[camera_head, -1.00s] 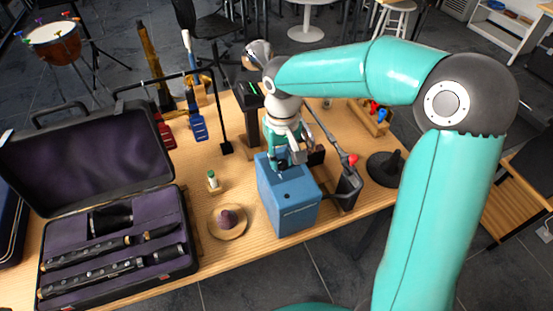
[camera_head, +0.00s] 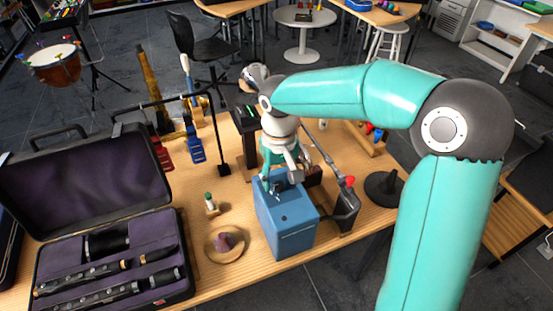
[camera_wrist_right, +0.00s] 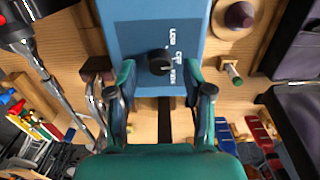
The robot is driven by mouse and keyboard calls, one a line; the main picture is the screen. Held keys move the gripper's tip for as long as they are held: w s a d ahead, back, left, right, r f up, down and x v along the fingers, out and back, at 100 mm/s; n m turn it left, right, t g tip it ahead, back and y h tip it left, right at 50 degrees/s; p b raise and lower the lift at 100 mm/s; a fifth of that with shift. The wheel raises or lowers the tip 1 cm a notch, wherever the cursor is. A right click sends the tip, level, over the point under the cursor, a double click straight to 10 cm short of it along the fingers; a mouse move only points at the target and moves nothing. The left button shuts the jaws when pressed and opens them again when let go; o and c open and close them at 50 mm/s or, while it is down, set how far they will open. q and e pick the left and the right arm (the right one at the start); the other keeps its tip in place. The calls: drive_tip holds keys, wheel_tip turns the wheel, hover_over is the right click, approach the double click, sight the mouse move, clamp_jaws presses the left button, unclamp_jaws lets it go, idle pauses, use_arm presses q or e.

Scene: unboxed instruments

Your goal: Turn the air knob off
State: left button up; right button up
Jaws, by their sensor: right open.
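The air knob is a small dark round knob (camera_wrist_right: 160,62) on the top face of a blue box (camera_head: 292,238). In the right wrist view, white lettering beside the knob reads LOW, OFF and a third word too small to be sure of. My right gripper (camera_wrist_right: 159,72) is open, with its two teal fingers on either side of the knob. I see gaps between the fingers and the knob. In the head view the right gripper (camera_head: 277,184) points down at the back part of the box's top. The knob's exact setting is unclear. My left gripper is out of view.
A small brown cone on a wooden dish (camera_head: 225,246) and a green-capped bottle (camera_head: 211,204) stand left of the box. An open black instrument case (camera_head: 115,255) fills the left. A black round stand base (camera_head: 383,188) and a red-tipped tube (camera_head: 346,183) are at the right.

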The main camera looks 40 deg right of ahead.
sight(279, 183)
wheel_tip(279, 183, up, 11)
drive_tip(key=shift+f, duration=0.15)
idle(0.4)
